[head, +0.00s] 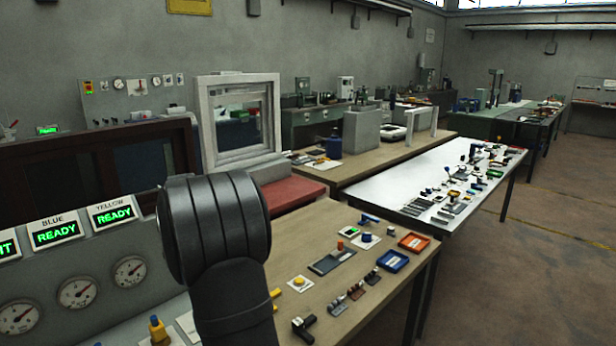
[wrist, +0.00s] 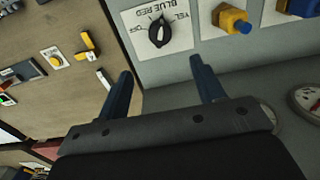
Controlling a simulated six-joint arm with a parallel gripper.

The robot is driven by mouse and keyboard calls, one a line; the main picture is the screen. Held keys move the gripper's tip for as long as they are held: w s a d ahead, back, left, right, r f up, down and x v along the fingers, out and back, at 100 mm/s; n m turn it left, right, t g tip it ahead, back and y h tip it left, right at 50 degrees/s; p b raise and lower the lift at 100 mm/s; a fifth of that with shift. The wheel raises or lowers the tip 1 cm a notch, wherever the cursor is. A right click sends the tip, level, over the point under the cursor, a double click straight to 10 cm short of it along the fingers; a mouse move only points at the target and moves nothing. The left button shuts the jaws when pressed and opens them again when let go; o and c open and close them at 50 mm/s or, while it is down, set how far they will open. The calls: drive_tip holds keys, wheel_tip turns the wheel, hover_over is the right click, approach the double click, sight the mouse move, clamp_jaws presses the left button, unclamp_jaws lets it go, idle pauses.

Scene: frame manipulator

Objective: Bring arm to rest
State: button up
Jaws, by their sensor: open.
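My gripper (wrist: 161,67) shows in the wrist view with its two dark blue fingers apart and nothing between them. Beyond the fingertips is a black rotary knob (wrist: 159,31) on a white plate lettered blue, red and yellow. The knob appears apart from the fingers. In the head view, my dark arm link fills the lower middle, and the gripper itself is hidden.
A grey panel (head: 104,255) with gauges and green READY displays stands at left. A yellow and blue fitting (wrist: 231,19) is right of the knob. The wooden bench carries an orange tray (head: 413,242), a blue tray (head: 392,261) and small parts. Open floor (head: 520,270) lies at right.

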wheel_tip(320, 180, down, 14)
drive_tip(key=shift+r, duration=0.15)
drive_tip(key=n, duration=0.8)
drive_tip(key=shift+r+n, duration=0.1)
drive_tip(key=shift+n, duration=0.3)
wheel_tip(320, 180, up, 9)
drive_tip(key=shift+f, duration=0.15)
clamp_jaws()
idle(1.6)
